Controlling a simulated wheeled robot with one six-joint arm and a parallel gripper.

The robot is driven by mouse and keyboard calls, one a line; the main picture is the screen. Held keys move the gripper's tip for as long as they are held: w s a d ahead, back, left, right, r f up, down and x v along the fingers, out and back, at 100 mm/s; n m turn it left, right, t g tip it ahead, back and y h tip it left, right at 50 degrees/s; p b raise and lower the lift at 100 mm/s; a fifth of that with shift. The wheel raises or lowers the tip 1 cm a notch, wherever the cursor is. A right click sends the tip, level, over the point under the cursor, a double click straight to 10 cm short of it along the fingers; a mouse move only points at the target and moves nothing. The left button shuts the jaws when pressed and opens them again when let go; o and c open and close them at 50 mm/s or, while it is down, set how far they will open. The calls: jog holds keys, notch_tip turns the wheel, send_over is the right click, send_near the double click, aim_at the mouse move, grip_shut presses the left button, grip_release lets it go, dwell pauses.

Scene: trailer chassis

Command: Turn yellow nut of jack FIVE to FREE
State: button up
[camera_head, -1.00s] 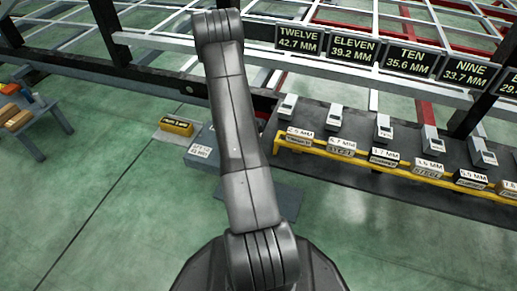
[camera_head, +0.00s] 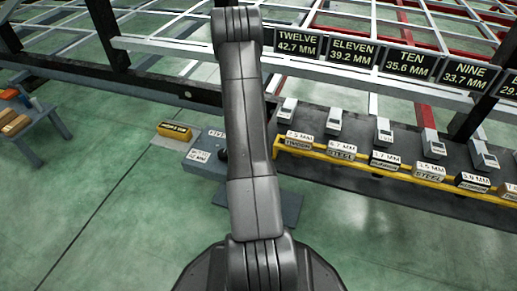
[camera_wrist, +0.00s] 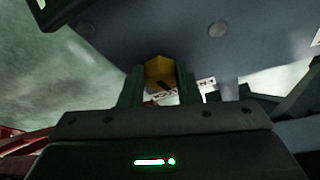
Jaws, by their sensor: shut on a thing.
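A yellow nut (camera_wrist: 159,70) shows in the wrist view, between the two dark green fingers of my gripper (camera_wrist: 158,82). The fingers are shut on its sides. A dark mark shows on the nut, but I cannot read it. A grey plate (camera_wrist: 190,35) with bolt heads lies just beyond the nut. The jack's number is not readable, so I cannot tell which jack this is. In the head view my arm rises up the middle, and my gripper and the nut are hidden.
Label boards (camera_head: 354,50) hang from the chassis rail at the upper right. A yellow rack (camera_head: 350,159) holds several marked blocks, with gauges behind. A grey box (camera_head: 205,150) and a yellow block (camera_head: 174,132) sit left of my arm.

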dwell(0.4)
jog(key=o, duration=1)
jog(key=p+v, duration=0.5)
jog(key=v, duration=0.9)
jog(key=shift+f, duration=0.1)
